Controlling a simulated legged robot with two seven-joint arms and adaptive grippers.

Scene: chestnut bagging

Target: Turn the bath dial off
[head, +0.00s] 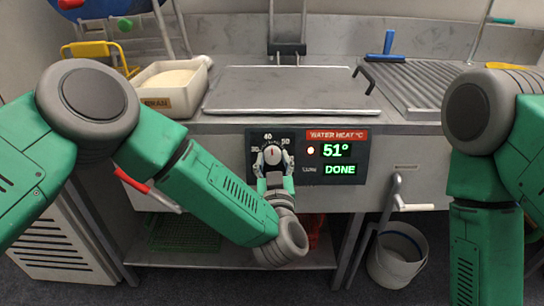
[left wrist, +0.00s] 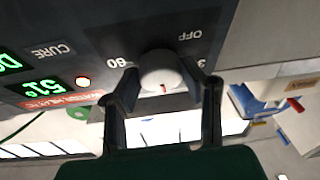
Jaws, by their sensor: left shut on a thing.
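The bath dial (head: 272,153) is a grey-white round knob on the dark control panel (head: 375,143). Its red mark points up, near the 40, in the head view. My left gripper (head: 273,162) is shut on the dial, one finger on each side of it. In the left wrist view the dial (left wrist: 160,70) sits between the fingers of my left gripper (left wrist: 166,82), with OFF printed on the panel beyond it. The display (head: 338,151) reads 51° and DONE, and a small lamp beside it is lit. My right gripper is out of view.
Above the panel lies a metal lid (head: 290,90) with a black handle. A white tub (head: 168,88) stands to its left, a ribbed drainboard (head: 425,85) to its right. A crank with a white handle (head: 415,207) juts out at right, above a white bucket (head: 398,255).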

